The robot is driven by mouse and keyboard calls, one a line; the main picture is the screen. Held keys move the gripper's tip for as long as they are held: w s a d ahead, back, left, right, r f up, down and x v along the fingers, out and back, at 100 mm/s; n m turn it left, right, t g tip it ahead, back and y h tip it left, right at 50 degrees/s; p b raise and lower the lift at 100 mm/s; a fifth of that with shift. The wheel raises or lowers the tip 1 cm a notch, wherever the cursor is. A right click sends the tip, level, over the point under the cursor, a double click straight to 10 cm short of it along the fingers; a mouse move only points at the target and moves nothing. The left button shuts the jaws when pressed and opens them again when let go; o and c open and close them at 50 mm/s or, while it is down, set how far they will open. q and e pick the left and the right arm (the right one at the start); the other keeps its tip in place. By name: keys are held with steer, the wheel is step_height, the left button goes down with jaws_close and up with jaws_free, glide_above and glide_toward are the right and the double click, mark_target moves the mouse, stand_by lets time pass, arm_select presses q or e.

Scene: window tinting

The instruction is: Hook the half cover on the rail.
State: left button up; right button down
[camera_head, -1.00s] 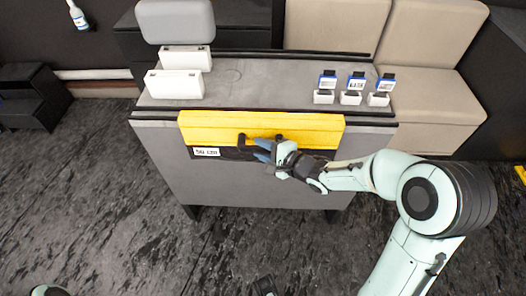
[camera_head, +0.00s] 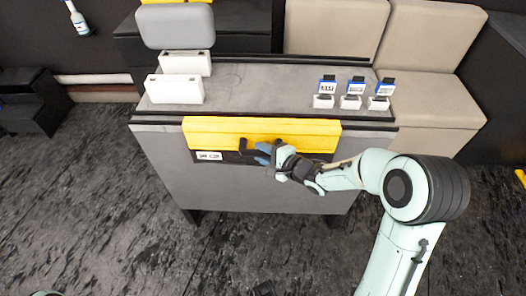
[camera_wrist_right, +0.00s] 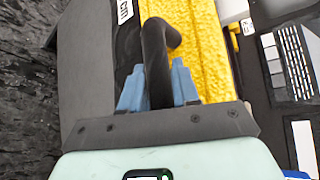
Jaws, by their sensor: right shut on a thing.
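The half cover (camera_head: 215,130) is a long yellow bar with a dark lower strip, a white label and black handles or hooks on its face. It lies along the front face of the grey bench, just below the dark rail (camera_head: 368,117) on the bench's front edge. I cannot tell whether it touches the rail. My right gripper (camera_head: 266,152) is shut on a black handle of the cover. In the right wrist view its blue fingers (camera_wrist_right: 158,88) stand either side of the black handle (camera_wrist_right: 156,60). The back of the cover is hidden. My left gripper is not seen.
On the grey bench top (camera_head: 265,85) stand white boxes (camera_head: 175,88) at the left and several small white holders with blue-topped items (camera_head: 352,95) at the right. Beige seats (camera_head: 425,110) stand behind. The dark floor (camera_head: 100,200) in front is open.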

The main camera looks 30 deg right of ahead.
steer(key=c, duration=0.8)
jaws_free()
steer(key=shift+o, duration=0.2)
steer(key=shift+s, duration=0.1)
arm_select(q)
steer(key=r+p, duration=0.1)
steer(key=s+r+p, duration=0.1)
steer(key=p, duration=0.1)
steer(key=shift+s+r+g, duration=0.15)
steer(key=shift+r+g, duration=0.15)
arm_select(e)
steer(key=v, duration=1.3)
steer(key=shift+r, duration=0.2)
